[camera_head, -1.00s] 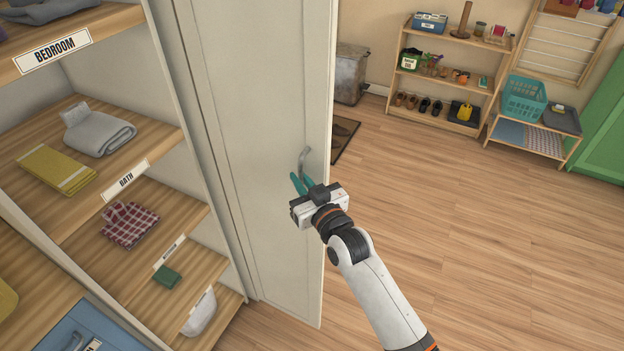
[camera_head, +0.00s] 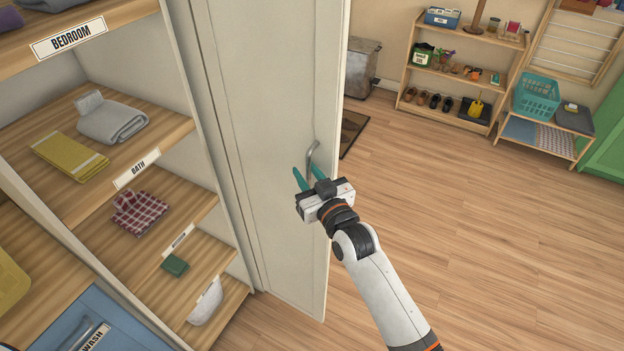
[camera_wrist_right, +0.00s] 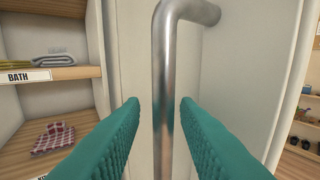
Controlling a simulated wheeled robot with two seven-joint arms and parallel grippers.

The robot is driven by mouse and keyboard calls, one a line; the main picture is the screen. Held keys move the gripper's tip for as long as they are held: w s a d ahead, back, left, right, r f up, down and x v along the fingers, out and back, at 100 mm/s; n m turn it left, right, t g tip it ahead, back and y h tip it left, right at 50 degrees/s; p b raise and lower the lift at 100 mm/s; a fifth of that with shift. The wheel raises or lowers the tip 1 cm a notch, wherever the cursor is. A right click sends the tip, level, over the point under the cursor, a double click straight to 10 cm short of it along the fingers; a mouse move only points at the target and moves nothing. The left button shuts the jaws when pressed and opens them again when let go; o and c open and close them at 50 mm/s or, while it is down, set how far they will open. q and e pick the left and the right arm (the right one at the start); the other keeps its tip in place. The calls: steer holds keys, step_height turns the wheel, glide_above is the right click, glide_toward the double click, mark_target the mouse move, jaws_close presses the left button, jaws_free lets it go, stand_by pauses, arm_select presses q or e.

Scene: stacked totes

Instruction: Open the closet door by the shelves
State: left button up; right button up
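The tall cream closet door (camera_head: 270,120) stands to the right of the open shelves in the head view. Its bent metal handle (camera_head: 312,160) is near the door's right edge. My right gripper (camera_head: 308,180) is at the lower part of the handle, with its teal fingers apart. In the right wrist view the handle (camera_wrist_right: 166,100) runs upright between the two open fingers (camera_wrist_right: 160,115), with a gap to each, and the door (camera_wrist_right: 225,80) is behind it. My left gripper is not in view.
Shelves labelled BEDROOM and BATH (camera_head: 137,168) hold folded towels and cloths. A metal bin (camera_head: 362,68) and a dark mat (camera_head: 352,130) lie beyond the door. A shoe rack (camera_head: 450,100) stands at the back. The wooden floor (camera_head: 480,220) at right is clear.

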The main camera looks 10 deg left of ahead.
steer(key=b+v, duration=0.2)
steer(key=v, duration=1)
steer(key=shift+a, duration=0.15)
steer(key=w+d+f+m+g+h, duration=0.1)
steer(key=d+f+h, duration=0.15)
steer(key=f, duration=0.75)
steer(key=d+f+m+g+h, duration=0.15)
steer(key=d+f, duration=0.25)
steer(key=f, duration=0.6)
steer(key=s+d+f+g+h+b, duration=0.1)
steer(key=s+d+f+h, duration=0.15)
steer(key=f, duration=0.55)
steer(key=s+d+f+g+h, duration=0.15)
steer(key=s+d+f, duration=0.25)
steer(key=f, duration=0.5)
steer(key=s+d+f+m+g+h, duration=0.1)
steer(key=s+d+f+g, duration=0.1)
steer(key=s+d+f, duration=0.5)
steer(key=s+d+f+m+g+h, duration=0.1)
steer(key=s+d+f+g, duration=0.15)
steer(key=s+f, duration=0.7)
steer(key=s+d+f+g, duration=0.1)
steer(key=s+d+f, duration=0.1)
steer(key=s, duration=0.7)
steer(key=s+d+f+g+h, duration=0.1)
steer(key=s+d+f+g, duration=0.1)
steer(key=s, duration=0.7)
steer(key=shift+s+d+f+m+b, duration=0.2)
steer(key=shift+d+f+m+b, duration=0.35)
steer(key=shift+d, duration=0.4)
